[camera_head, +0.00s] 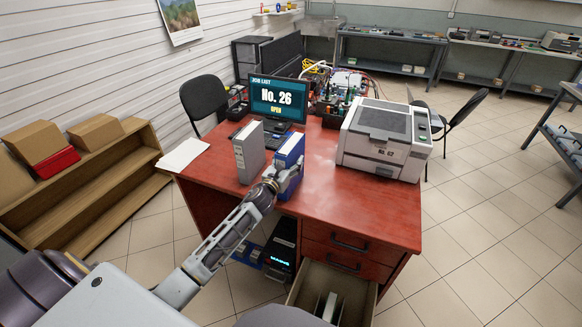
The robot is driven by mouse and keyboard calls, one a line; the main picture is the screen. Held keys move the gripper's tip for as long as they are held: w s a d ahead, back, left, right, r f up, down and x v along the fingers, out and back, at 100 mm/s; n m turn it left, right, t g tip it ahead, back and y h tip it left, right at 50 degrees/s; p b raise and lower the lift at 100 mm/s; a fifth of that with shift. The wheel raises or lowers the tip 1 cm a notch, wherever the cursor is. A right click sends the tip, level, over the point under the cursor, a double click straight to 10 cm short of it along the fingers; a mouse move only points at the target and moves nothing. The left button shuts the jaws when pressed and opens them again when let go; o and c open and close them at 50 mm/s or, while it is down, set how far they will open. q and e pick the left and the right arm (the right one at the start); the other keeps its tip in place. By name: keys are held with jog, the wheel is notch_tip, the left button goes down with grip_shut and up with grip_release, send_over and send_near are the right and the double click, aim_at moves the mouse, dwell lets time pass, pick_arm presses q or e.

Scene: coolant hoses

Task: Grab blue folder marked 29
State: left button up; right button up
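A blue folder (291,150) stands upright on the red desk, beside a grey folder (249,152) to its left. No number can be read on the blue folder. My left gripper (279,184) is at the blue folder's near lower side and overlaps it in the view. Its fingers are small and partly lost against the blue, so I cannot tell whether they are closed on it. My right gripper is not in view.
On the red desk (345,205), a monitor (278,98) reads "JOB LIST No. 26 OPEN" behind the folders. A printer (385,140) stands to the right. An open drawer (330,300) juts out below. The desk's front right is clear.

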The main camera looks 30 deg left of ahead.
aim_at(289, 144)
pick_arm(q)
jog(key=c, duration=1.2)
jog(key=shift+o, duration=0.2)
jog(key=shift+r, duration=0.2)
notch_tip(289, 144, up, 8)
jog(key=shift+f+p, duration=0.1)
jog(key=shift+p, duration=0.75)
jog(key=shift+r, duration=0.95)
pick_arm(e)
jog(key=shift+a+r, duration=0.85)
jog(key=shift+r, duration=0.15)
